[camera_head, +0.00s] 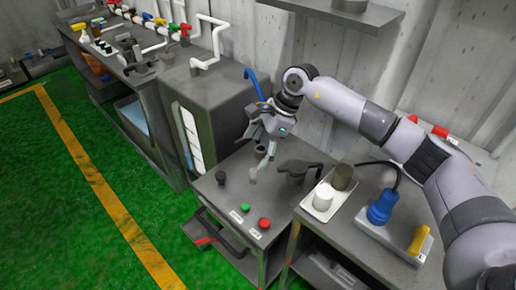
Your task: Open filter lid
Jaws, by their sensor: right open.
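My right gripper (261,163) is open and empty. It points down above the top of the grey control cabinet (285,205), between a black knob (220,178) and a dark handle-shaped part (299,168). I cannot tell whether the fingertips touch anything. A tall grey box (216,95) stands behind and to the left of the gripper, with white panels (191,135) in its front. No part is clearly recognisable as the filter lid, so I cannot tell whether it is open or shut. My left gripper is out of view.
White pipes with coloured valves (160,27) stand at the back left. The green floor (60,200) is clear.

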